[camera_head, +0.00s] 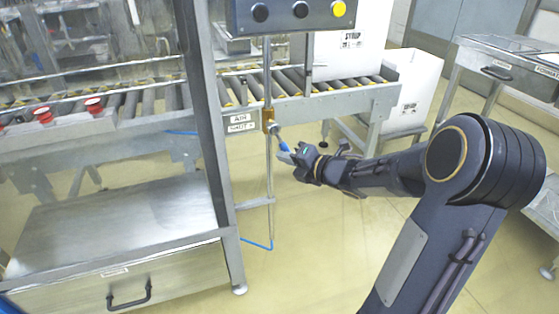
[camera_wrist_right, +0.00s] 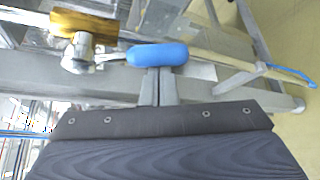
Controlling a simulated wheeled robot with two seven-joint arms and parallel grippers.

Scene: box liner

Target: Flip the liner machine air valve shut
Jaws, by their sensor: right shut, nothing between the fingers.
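The air valve (camera_head: 269,117) is a brass body on a thin vertical pipe at the conveyor's near side. Its blue lever handle (camera_head: 283,145) points down and to the right of the body in the head view. In the right wrist view, the brass body (camera_wrist_right: 83,22) is at upper left, and the blue handle (camera_wrist_right: 157,54) extends right from its silver stem. My right gripper (camera_head: 288,156) is at the handle's end. Its fingers (camera_wrist_right: 157,80) are shut and empty, their tips right against or just beside the handle; I cannot tell whether they touch. My left gripper is not in view.
An "AIR" and "SHUT" label (camera_head: 241,122) is left of the valve. A control box with buttons (camera_head: 290,14) hangs above. The roller conveyor (camera_head: 300,105) runs behind, carrying a white box (camera_head: 350,50). A steel cabinet (camera_head: 130,240) stands left. Floor below the valve is open.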

